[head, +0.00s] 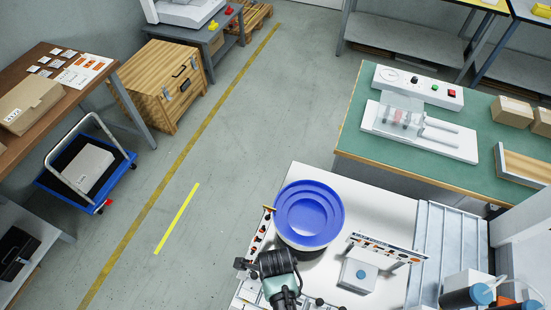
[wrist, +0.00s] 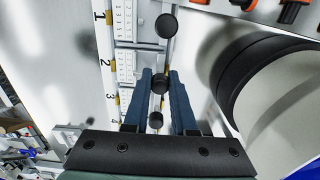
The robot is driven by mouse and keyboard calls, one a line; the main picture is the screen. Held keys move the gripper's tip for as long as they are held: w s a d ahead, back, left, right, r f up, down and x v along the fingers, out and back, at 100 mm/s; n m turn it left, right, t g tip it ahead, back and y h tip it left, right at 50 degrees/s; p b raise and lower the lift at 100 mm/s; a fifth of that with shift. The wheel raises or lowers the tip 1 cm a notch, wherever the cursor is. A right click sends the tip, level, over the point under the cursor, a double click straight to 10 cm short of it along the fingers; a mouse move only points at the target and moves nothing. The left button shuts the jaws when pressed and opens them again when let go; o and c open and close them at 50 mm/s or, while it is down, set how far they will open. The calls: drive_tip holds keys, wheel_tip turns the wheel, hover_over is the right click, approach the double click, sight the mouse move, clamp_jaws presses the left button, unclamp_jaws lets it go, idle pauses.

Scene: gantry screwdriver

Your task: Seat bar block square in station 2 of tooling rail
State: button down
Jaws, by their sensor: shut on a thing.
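In the wrist view, my gripper (wrist: 160,76) has its two blue fingers closed around a slim part with dark round knobs (wrist: 160,84), which I take to be the bar block. Most of its body is hidden by the fingers, so I cannot tell if it sits square or touches the rail. The tooling rail (wrist: 106,48) runs down the left of the fingers, with numbers 1 to 4. The fingertips are beside number 2 to 3. In the head view, my gripper (head: 275,264) is over the white table's left side.
A blue round dish on a dark-rimmed drum (head: 309,212) stands close to the gripper; the drum fills the right of the wrist view (wrist: 262,85). A labelled rack (head: 385,246) and a white box with a blue button (head: 358,275) stand to the right. Open floor lies left.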

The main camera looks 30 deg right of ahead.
drive_tip(key=c, duration=0.6)
unclamp_jaws()
drive_tip(key=shift+c, duration=0.2)
wheel_tip(320, 180, up, 13)
